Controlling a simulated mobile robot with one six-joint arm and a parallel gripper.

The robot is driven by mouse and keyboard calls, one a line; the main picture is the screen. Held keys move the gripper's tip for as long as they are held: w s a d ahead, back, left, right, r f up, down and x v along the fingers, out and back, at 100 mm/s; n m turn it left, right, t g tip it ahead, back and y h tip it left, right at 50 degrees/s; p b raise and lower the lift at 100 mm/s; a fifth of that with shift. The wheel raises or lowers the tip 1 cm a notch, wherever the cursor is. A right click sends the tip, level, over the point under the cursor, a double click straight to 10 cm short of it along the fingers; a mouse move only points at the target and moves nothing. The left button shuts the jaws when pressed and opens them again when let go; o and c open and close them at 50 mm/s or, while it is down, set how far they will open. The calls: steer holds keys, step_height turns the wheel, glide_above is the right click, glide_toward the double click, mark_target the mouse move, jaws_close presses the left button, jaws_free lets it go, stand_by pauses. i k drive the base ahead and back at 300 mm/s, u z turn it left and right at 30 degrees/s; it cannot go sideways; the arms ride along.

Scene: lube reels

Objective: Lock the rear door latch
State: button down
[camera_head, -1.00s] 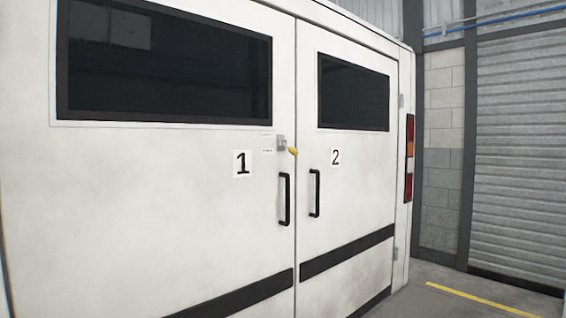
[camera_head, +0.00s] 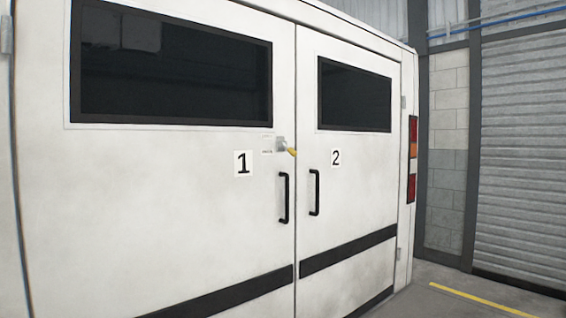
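The rear of a white van fills most of the view, with door 1 (camera_head: 150,200) on the left and door 2 (camera_head: 360,205) on the right. Both doors look shut, with a narrow seam between them. The latch (camera_head: 281,144) is a small grey metal piece on door 1 beside the seam. Its yellow handle (camera_head: 291,152) slopes down to the right and reaches toward the seam. The latch is too small to tell whether it is locked. My gripper is not in view.
Black pull handles stand on door 1 (camera_head: 284,198) and door 2 (camera_head: 314,192). Both doors have dark windows. A tail light (camera_head: 412,160) is on the van's right edge. A grey roller shutter (camera_head: 525,160) stands at right, with open floor (camera_head: 440,290) and a yellow line before it.

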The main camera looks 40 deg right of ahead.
mark_target(291, 151)
steer(key=z, duration=0.1)
steer(key=i, duration=0.95)
steer(key=u, duration=0.05)
